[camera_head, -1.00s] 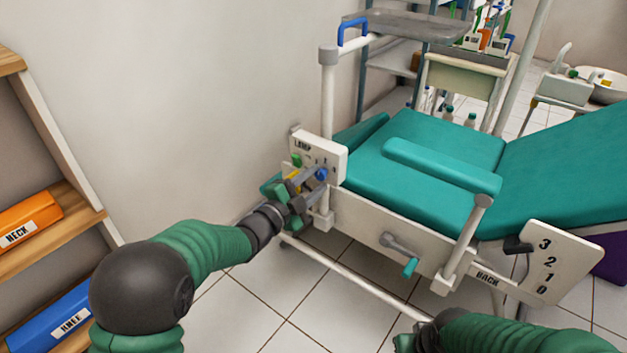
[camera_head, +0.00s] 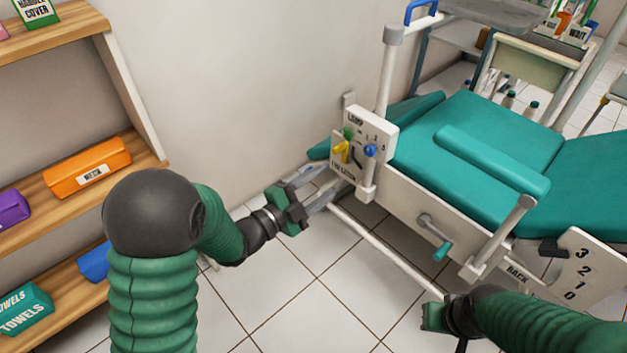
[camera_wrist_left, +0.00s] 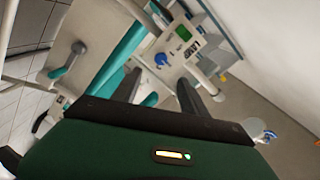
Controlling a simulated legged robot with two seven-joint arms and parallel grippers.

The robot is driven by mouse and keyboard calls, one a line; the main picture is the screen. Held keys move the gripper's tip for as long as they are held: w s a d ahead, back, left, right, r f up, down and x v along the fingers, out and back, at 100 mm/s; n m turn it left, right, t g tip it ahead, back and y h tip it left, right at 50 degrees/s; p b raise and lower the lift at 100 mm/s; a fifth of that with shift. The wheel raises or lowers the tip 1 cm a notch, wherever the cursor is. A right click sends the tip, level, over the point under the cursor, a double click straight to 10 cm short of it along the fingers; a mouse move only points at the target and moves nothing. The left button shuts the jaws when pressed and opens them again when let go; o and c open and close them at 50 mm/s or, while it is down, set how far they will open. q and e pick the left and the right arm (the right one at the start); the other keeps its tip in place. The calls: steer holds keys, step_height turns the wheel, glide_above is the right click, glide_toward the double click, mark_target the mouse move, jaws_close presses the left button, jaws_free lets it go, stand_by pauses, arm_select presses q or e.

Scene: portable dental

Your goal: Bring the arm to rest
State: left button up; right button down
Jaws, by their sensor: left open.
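My left gripper (camera_head: 322,192) is open and empty, just below and left of the white lamp control panel (camera_head: 378,127) on the chair frame. Its two fingers stand apart and point toward the panel. In the left wrist view the open gripper (camera_wrist_left: 158,90) has nothing between its fingers, and the panel (camera_wrist_left: 205,68) lies beyond them.
The teal dental chair (camera_head: 470,135) fills the right, with a crank (camera_head: 432,235) on its side. A wooden shelf (camera_head: 75,205) with an orange box (camera_head: 87,167) and other boxes stands at left. Tiled floor (camera_head: 300,300) lies open between.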

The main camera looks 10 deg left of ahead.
arm_select(q)
steer(key=v, duration=0.2)
steer(key=shift+s+a, duration=0.2)
steer(key=shift+s, duration=0.1)
